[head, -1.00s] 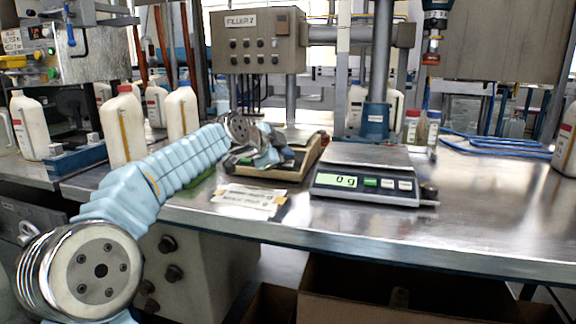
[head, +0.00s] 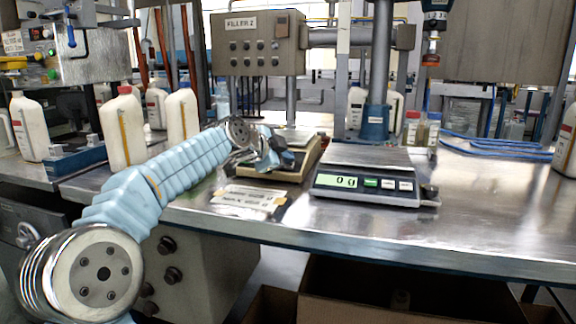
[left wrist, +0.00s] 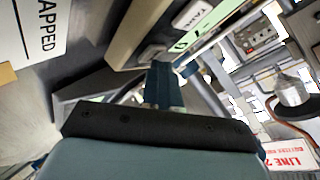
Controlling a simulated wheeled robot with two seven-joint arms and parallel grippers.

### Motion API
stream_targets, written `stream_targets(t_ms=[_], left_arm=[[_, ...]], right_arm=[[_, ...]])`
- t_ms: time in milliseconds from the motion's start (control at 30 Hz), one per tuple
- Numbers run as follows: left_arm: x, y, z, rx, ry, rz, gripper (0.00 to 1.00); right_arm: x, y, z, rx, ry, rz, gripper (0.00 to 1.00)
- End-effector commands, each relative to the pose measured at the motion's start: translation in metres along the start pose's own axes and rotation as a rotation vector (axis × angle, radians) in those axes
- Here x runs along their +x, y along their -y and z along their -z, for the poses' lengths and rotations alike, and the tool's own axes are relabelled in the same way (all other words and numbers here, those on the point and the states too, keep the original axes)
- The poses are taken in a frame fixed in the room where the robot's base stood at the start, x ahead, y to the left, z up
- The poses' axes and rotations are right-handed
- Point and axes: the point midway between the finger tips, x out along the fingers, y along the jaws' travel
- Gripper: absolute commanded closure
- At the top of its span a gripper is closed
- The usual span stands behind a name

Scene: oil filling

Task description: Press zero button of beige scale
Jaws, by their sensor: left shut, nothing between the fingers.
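The beige scale (head: 304,163) stands on the steel bench near the middle in the head view, partly hidden behind my left gripper. In the left wrist view its beige body (left wrist: 138,32) runs along the upper middle, with a lit green display (left wrist: 203,22) and a pale labelled button (left wrist: 187,14). My left gripper (head: 284,160) is shut and empty at the front of this scale. In the left wrist view the shut fingers (left wrist: 163,82) point at the panel, close to a grey button. I cannot tell whether they touch it. My right gripper is not in view.
A second, dark scale (head: 366,190) reading 0 g stands just right of the beige one. A paper label (head: 247,199) lies on the bench in front. White bottles (head: 122,130) stand behind my left arm.

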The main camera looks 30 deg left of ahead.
Motion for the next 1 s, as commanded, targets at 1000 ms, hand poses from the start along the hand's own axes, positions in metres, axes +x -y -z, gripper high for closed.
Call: stream_targets(t_ms=[1000], left_arm=[[-0.01,0.007,0.007,0.0,0.001,-0.001,1.0]], right_arm=[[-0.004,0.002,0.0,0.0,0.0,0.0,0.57]])
